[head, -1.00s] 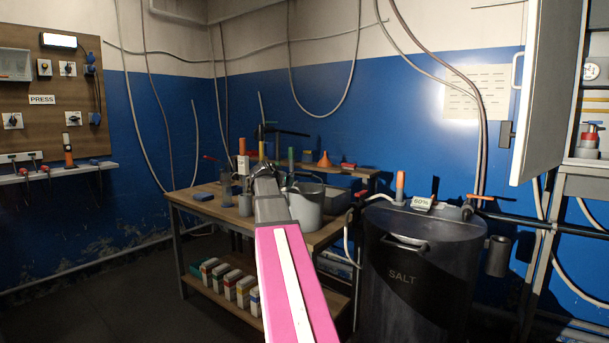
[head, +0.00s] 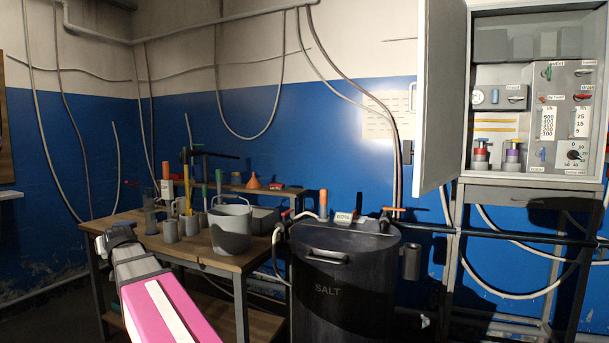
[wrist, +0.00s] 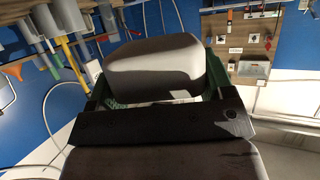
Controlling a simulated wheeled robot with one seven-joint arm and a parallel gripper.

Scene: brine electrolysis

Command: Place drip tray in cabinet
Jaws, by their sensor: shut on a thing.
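A grey-white, round-cornered thing (wrist: 155,72), which looks like the drip tray, sits in my gripper (wrist: 150,98) in the wrist view. The gripper is shut on it, with dark green parts along its sides. In the head view my gripper (head: 118,238) is at the lower left, in front of the wooden bench, and the held thing cannot be made out there. The cabinet (head: 463,192) stands at the right with its grey door (head: 438,100) swung open to the left. It is well apart from my gripper. Knobs, gauges and bottles fill much of its visible inside.
The wooden bench (head: 215,262) holds a grey bucket (head: 230,229), several cups and tools. A dark salt barrel (head: 345,285) stands between bench and cabinet. A dark pipe (head: 480,235) crosses below the cabinet. A tool board (wrist: 243,45) shows in the wrist view.

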